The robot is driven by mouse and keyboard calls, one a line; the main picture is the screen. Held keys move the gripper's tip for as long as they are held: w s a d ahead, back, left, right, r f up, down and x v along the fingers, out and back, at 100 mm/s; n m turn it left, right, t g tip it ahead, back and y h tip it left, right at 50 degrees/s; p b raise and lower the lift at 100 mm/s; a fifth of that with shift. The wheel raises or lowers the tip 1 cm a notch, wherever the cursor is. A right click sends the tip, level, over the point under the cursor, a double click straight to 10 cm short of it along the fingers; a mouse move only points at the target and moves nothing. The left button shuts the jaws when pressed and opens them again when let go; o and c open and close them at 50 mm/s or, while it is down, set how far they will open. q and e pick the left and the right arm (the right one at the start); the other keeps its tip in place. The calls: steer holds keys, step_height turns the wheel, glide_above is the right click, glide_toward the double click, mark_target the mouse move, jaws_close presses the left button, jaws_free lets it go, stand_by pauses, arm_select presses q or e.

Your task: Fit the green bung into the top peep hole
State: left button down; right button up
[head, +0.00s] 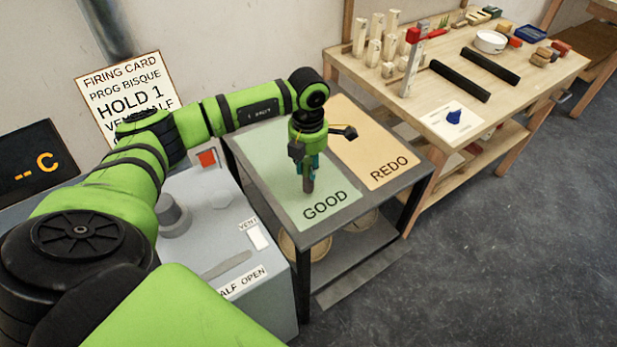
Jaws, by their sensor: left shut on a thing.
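My left gripper (308,163) hangs pointing down over the green GOOD mat (284,184). It is shut on a small piece with a grey-brown, peg-like lower end (308,184) and teal-green patches at the fingers; this looks like the green bung, mostly hidden by the gripper. I cannot tell whether its lower end touches the mat. The top peep hole cannot be made out. A grey kiln-like box (205,250) stands at the left, with a grey round knob (173,217) and a red piece (207,158) on it. My right gripper is not in view.
A tan REDO mat (375,150) lies beside the green one on the dark-edged stand. A wooden table (445,85) at the right holds pale pegs, black bars, a white bowl and a blue cone (455,117) on a card. A firing card (125,90) stands behind my left arm.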

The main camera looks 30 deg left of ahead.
arm_select(q)
steer(key=shift+r+p, duration=1.65)
steer(key=shift+r, duration=1.2)
